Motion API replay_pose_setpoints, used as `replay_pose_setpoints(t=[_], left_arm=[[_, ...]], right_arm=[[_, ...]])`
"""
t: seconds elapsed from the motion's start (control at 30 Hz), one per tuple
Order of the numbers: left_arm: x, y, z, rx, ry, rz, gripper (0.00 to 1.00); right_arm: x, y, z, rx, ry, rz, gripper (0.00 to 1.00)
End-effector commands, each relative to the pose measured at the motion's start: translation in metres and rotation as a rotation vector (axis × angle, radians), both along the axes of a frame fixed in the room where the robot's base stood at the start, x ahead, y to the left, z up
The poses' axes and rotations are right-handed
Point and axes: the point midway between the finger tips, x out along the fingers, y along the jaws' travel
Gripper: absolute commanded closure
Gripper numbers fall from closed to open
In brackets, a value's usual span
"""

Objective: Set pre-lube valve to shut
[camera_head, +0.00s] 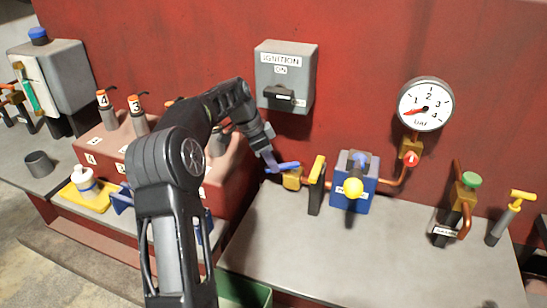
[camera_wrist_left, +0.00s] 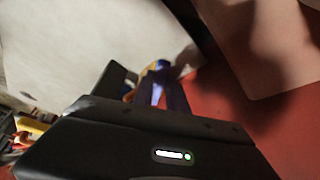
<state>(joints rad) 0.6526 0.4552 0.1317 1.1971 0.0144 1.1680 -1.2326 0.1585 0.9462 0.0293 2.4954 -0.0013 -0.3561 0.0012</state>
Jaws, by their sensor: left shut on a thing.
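A brass valve body (camera_head: 292,180) with a blue lever (camera_head: 288,165) sits on the pipe run by the red wall, in the middle of the head view. My left gripper (camera_head: 270,160) reaches down to it from the left and is shut on the blue lever. In the left wrist view the fingers (camera_wrist_left: 161,92) are dark, with a bit of blue between them and a little yellow beyond. The gripper hides part of the lever. My right gripper is not in view.
Right of the valve stand a yellow-topped black piece (camera_head: 316,190), a blue pump block (camera_head: 352,198) with a yellow ball, and a pressure gauge (camera_head: 425,104) with its needle low. A grey ignition box (camera_head: 286,76) hangs above. The grey bench top (camera_head: 390,255) in front is clear.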

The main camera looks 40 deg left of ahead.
Motion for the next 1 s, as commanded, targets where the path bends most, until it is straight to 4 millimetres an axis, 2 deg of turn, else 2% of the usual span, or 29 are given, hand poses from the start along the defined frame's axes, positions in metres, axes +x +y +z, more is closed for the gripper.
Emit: replay_pose_setpoints(t=[0.03, 0.2, 0.67, 0.7, 0.93, 1.0], left_arm=[[0.0014, 0.0017, 0.0030, 0.000, 0.000, -0.020, 1.00], [0.0036, 0.0048, 0.0014, 0.001, -0.001, -0.072, 1.00], [0.0041, 0.0056, 0.0002, 0.002, -0.001, -0.091, 1.00], [0.0041, 0.0056, 0.0002, 0.002, -0.001, -0.091, 0.80], [0.0041, 0.0053, 0.0002, 0.002, -0.001, -0.091, 0.62], [0.0040, 0.0052, 0.0002, 0.001, 0.000, -0.092, 0.60]], right_arm=[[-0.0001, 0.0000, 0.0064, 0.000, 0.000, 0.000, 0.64], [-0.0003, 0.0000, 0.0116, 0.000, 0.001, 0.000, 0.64], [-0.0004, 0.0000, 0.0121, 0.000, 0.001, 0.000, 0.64], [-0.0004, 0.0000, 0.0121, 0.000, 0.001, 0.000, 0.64], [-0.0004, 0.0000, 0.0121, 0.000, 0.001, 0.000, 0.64], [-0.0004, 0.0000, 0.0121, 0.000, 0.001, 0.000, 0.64]])
